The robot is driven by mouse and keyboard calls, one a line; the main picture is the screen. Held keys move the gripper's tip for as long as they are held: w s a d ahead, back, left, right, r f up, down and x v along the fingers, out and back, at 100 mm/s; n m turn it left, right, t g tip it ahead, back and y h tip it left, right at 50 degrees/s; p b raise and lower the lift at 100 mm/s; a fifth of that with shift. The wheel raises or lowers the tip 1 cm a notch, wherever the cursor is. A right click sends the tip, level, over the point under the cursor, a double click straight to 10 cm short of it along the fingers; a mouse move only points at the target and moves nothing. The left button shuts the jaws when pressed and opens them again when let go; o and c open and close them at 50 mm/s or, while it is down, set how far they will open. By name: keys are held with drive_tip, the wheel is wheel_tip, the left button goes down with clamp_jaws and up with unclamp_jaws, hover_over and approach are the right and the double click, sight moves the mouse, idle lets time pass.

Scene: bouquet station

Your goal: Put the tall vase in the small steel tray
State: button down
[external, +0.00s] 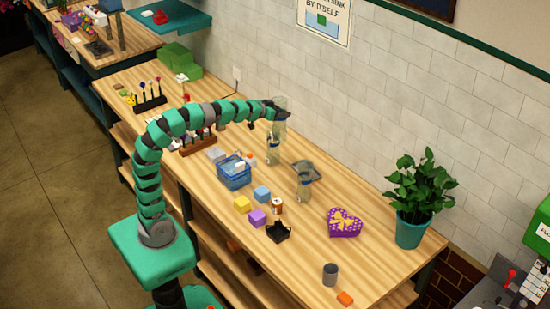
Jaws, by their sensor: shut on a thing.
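My gripper (274,113) is shut on a clear glass vase, the tall vase (280,126), and holds it upright above the back of the table. Another clear vessel with a blue mark (273,153) shows just below it; the two overlap in the picture, so their gap is hard to tell. The small steel tray (313,167) is dark grey and lies near the wall, to the right of and below the gripper. A second clear vessel (304,188) stands in front of the tray and hides part of it.
A blue basket (234,173) stands left of the vessels. Yellow, blue and purple blocks (257,218), a small can (277,206) and a black star-shaped dish (278,232) lie in front. A purple heart box (344,222) and potted plant (410,228) stand to the right.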

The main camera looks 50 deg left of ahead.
wheel_tip(320, 180, down, 20)
drive_tip(key=d+r+p+x, duration=0.1)
drive_tip(key=x, duration=1.5)
drive_tip(key=shift+w+d, duration=0.4)
drive_tip(key=shift+w, duration=0.2)
drive_tip(key=shift+c, duration=2.3)
unclamp_jaws()
drive_tip(key=shift+s, duration=0.1)
drive_tip(key=v, duration=1.2)
